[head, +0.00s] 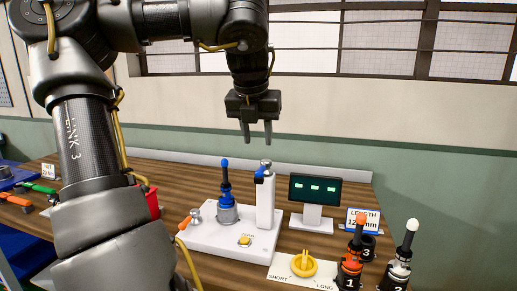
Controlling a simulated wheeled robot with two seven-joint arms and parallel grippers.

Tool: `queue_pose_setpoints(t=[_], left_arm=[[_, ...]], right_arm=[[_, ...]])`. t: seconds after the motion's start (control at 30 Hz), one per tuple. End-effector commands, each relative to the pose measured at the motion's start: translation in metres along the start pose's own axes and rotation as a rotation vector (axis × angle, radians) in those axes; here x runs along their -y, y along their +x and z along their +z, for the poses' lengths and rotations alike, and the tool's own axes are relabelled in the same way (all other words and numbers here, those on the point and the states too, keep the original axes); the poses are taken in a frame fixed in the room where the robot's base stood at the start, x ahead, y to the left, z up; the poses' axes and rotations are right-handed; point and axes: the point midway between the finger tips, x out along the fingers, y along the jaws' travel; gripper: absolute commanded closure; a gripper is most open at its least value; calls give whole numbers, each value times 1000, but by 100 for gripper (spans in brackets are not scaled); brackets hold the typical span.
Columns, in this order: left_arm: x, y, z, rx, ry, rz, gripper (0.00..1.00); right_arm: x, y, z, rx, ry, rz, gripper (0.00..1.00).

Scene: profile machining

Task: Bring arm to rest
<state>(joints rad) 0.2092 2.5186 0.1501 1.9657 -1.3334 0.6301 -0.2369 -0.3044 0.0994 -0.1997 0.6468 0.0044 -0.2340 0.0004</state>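My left arm comes in from the left and reaches across the top of the head view. My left gripper (256,133) hangs with its fingers pointing down, above and behind the white measuring device (230,240) in the picture. Its two fingers are apart with nothing between them. A blue-tipped tool (226,195) stands upright on the device, beside its white column (265,205). My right arm and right gripper are not in view.
A small monitor (314,189) and a length sign (362,217) stand right of the device. An orange-tipped tool (352,260) and a white-tipped tool (400,260) stand at the front right.

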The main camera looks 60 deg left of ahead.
Motion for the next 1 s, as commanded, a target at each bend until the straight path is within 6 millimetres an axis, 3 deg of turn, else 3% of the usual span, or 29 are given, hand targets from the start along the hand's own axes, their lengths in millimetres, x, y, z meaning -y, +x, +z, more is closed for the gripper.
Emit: queue_pose_setpoints(t=[0.2,0.8,0.9,1.0], left_arm=[[0,-12,0,0,0,0,64],[0,-12,0,-1,0,-1,64],[0,-23,5,0,0,-1,64],[0,-49,16,0,0,-1,64]], right_arm=[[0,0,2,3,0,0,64],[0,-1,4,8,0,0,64],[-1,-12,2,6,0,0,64],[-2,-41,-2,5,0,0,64]])
